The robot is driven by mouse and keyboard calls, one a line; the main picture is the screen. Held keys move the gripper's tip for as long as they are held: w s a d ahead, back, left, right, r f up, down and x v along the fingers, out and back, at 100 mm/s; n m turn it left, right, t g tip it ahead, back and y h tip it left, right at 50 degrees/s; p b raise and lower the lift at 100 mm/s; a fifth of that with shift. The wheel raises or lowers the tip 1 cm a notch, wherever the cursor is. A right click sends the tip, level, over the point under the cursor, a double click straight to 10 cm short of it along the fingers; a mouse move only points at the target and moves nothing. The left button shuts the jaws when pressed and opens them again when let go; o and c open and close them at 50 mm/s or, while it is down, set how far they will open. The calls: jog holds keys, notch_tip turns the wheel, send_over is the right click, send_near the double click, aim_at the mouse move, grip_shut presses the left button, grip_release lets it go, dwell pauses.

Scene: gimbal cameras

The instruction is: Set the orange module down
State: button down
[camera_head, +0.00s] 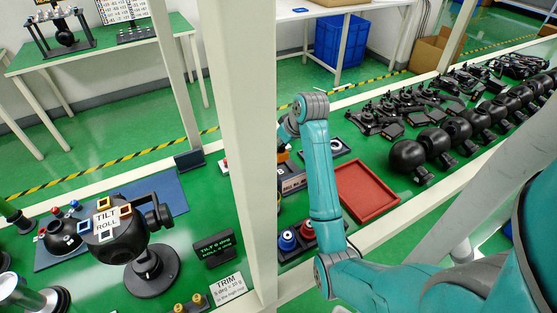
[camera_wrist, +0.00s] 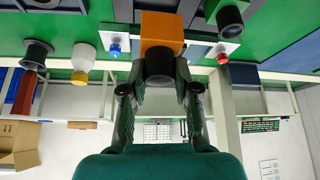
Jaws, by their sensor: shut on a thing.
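My gripper (camera_wrist: 160,72) is shut on the orange module (camera_wrist: 162,30), a block with a dark round barrel facing the wrist camera. In the head view a small patch of the orange module (camera_head: 283,156) shows below my wrist, left of my teal arm. It is just above a dark labelled box (camera_head: 292,182). My arm and a white post hide much of this spot, and I cannot tell whether the module touches anything below it.
A red tray (camera_head: 366,191) lies empty right of my arm. Black camera units (camera_head: 407,155) line the bench beyond it. A white post (camera_head: 247,140) stands close on the left. Blue and red knobs (camera_head: 288,240) sit nearer. A tilt-roll gimbal (camera_head: 122,235) stands at left.

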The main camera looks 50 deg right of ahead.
aim_at(281, 158)
jog(key=shift+f, duration=3.35)
jog(key=shift+f, duration=0.1)
jog(key=c, duration=0.9)
grip_release()
jog(key=shift+o, duration=0.2)
